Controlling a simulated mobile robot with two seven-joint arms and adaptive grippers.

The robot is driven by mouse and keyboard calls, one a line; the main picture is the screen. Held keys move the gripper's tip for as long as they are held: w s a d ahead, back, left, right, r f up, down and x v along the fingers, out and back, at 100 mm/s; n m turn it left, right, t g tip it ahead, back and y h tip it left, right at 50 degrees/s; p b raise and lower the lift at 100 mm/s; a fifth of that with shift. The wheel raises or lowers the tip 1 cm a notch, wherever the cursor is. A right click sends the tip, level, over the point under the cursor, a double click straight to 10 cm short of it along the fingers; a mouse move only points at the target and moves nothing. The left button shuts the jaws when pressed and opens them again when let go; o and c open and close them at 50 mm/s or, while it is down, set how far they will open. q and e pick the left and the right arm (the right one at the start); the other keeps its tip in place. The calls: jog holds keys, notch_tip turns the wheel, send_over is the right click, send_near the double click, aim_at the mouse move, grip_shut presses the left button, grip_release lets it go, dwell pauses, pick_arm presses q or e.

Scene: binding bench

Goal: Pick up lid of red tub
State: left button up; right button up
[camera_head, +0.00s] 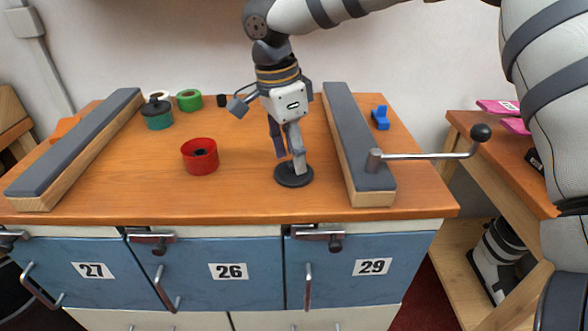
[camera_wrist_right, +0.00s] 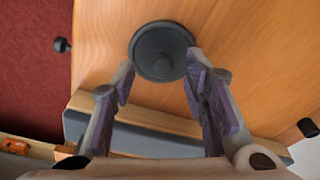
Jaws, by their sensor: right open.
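The dark round lid (camera_head: 293,178) lies flat on the wooden bench, right of the red tub (camera_head: 199,160). I cannot tell whether the fingertips touch the lid. My left gripper is out of view.
A teal tub (camera_head: 159,121) with a dark lid and a green ring-shaped item (camera_head: 189,100) stand at the back left. Dark-topped rails (camera_head: 75,155) (camera_head: 352,140) flank the work area. A crank handle (camera_head: 430,155) juts from the right rail. A blue item (camera_head: 380,118) lies beyond it.

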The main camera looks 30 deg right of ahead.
jog(key=shift+w+d+f, duration=0.15)
jog(key=shift+f, duration=0.75)
jog(key=c, duration=0.9)
jog(key=shift+c, duration=0.2)
jog(key=shift+r, duration=0.1)
